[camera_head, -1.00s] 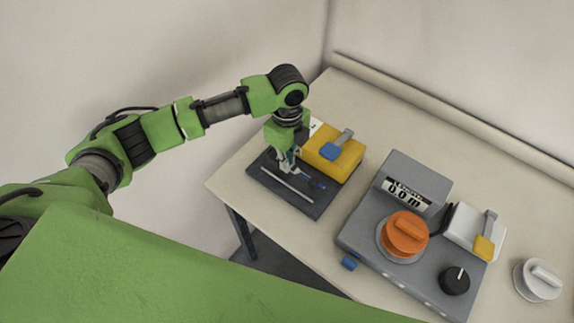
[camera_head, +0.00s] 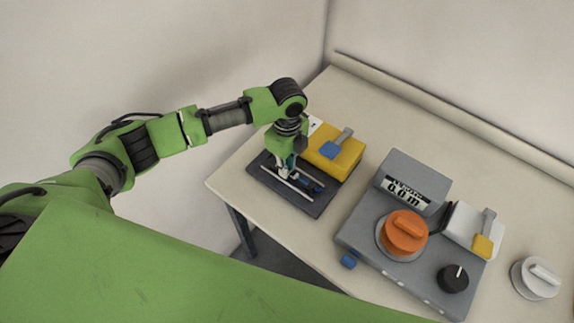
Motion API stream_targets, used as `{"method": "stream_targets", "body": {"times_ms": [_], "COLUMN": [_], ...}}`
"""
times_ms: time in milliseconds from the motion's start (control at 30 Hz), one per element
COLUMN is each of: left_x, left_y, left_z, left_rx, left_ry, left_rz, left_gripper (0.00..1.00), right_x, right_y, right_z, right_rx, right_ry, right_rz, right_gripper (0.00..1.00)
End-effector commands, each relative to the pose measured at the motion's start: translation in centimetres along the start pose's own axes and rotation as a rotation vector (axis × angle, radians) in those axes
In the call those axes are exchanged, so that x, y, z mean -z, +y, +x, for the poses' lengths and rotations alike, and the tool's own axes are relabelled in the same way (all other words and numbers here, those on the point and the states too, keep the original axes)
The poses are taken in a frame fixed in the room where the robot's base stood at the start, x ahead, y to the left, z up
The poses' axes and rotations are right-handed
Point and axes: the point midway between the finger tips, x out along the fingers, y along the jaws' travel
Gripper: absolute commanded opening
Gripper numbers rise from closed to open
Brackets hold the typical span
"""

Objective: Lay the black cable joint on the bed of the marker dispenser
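The marker dispenser appears to be the yellow block (camera_head: 336,158) with a blue-tipped lever and the dark flat bed (camera_head: 318,208) in front of it. Thin pale rails run along the bed. My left gripper (camera_head: 286,173) points down, low over the bed, near the rails. Its fingers are too small to tell whether they are open or shut. A small dark piece with blue on it (camera_head: 309,184) shows just right of the fingers; I cannot tell whether it is the black cable joint or part of the bed. My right gripper is not in view.
A grey machine (camera_head: 412,172) with a display, an orange knob (camera_head: 405,231) and a black dial (camera_head: 453,278) stands right of the bed. A white block with a yellow-tipped lever (camera_head: 470,226) adjoins it. A white knob (camera_head: 535,278) lies far right. The table's back is clear.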

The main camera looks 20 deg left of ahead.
Motion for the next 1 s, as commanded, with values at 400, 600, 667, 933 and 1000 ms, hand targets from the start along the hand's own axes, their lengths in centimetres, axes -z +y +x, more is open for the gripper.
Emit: {"method": "stream_targets", "body": {"times_ms": [400, 600, 667, 933, 1000], "left_x": [0.0, 0.0, 0.0, 0.0, 0.0], "left_y": [-0.2, -0.1, -0.1, 0.0, 0.0], "left_z": [-7.0, -10.6, -11.2, -12.3, -12.3], "left_rx": [0.005, 0.003, 0.002, 0.000, 0.000], "left_ry": [0.000, 0.000, 0.001, 0.000, 0.000], "left_rz": [0.001, 0.000, 0.000, 0.000, 0.000], "left_gripper": [0.15, 0.15, 0.15, 0.15, 0.15], "right_x": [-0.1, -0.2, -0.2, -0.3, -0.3], "right_y": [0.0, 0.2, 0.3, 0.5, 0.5], "right_z": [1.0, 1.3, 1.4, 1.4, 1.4], "right_rx": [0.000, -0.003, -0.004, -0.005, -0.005], "right_ry": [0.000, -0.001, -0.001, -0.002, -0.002], "right_rz": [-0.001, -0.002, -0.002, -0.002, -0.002], "right_gripper": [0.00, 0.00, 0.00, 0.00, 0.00]}}
